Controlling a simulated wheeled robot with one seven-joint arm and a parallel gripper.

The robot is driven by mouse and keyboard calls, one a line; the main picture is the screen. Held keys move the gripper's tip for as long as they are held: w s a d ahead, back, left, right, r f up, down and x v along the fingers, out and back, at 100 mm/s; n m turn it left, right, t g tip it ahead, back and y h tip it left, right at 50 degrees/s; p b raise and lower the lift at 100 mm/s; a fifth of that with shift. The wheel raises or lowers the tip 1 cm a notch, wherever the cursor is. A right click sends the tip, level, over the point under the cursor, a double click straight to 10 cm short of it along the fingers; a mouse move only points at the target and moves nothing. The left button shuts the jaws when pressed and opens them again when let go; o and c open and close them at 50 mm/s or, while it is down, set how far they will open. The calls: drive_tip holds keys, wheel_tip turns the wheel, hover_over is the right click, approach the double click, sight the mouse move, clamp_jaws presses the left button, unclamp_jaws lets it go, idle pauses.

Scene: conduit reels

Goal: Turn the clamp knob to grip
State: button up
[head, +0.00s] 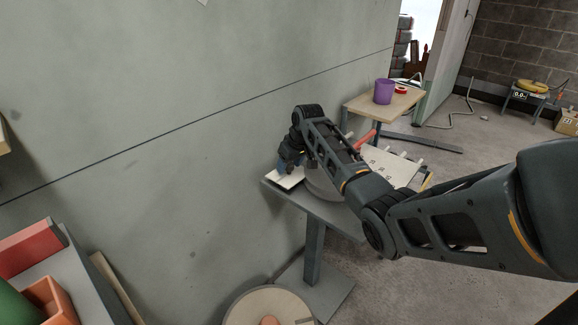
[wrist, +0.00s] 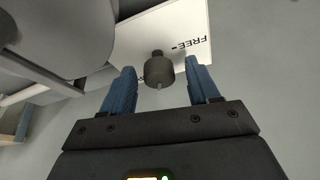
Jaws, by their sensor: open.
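The clamp knob (wrist: 159,72) is a dark cylinder with a small pale pin, in the middle of the wrist view. It stands in front of a white plate (wrist: 140,47) lettered "FREE-", upside down in this view. My gripper (wrist: 159,67) is open, with one blue finger on each side of the knob and visible gaps between. In the head view my gripper (head: 284,166) is over the white plate (head: 290,180) at the left end of a grey stand (head: 325,213). The knob is hidden there behind my gripper.
A grey round body (wrist: 60,22) is at upper left in the wrist view. A grey wall (head: 180,110) runs close beside the stand. A pale board with pegs (head: 395,168) is right of my forearm.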

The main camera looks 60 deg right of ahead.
drive_tip(key=shift+w+f, duration=0.1)
drive_tip(key=shift+f, duration=0.3)
drive_tip(key=shift+d, duration=0.1)
drive_tip(key=c, duration=1)
drive_tip(key=shift+r, duration=0.1)
